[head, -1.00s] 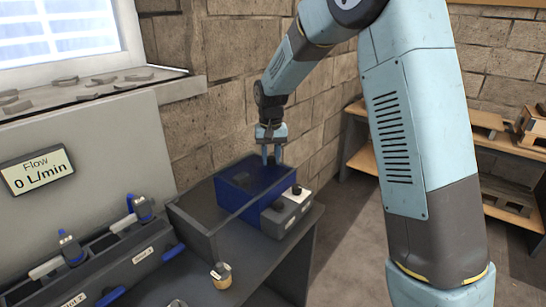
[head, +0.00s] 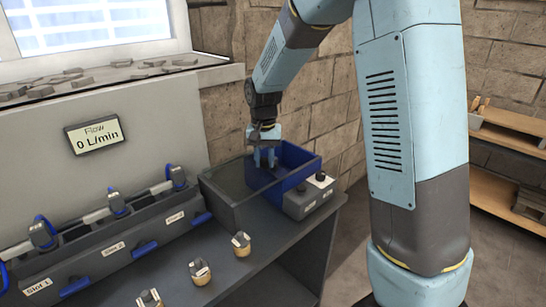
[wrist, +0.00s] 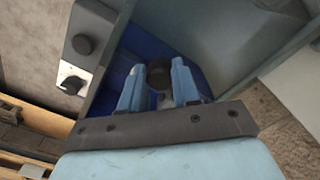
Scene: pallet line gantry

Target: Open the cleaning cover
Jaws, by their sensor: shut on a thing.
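My gripper (head: 266,160) points down over the middle of this box. In the wrist view my gripper's two light blue fingers (wrist: 160,88) are shut on a dark round knob (wrist: 158,70), with blue surface around it. To the right of my gripper in the head view, a blue-walled compartment (head: 299,172) shows its inside. My fingers partly hide the cover, so its exact edges are unclear.
A grey control box (head: 307,196) with two knobs stands against the blue compartment's front. Slots with blue-handled parts (head: 117,204) line the bench at left. Several small brass-based pieces, one here (head: 241,243), stand in front. A flow sign (head: 95,135) reads 0 L/min.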

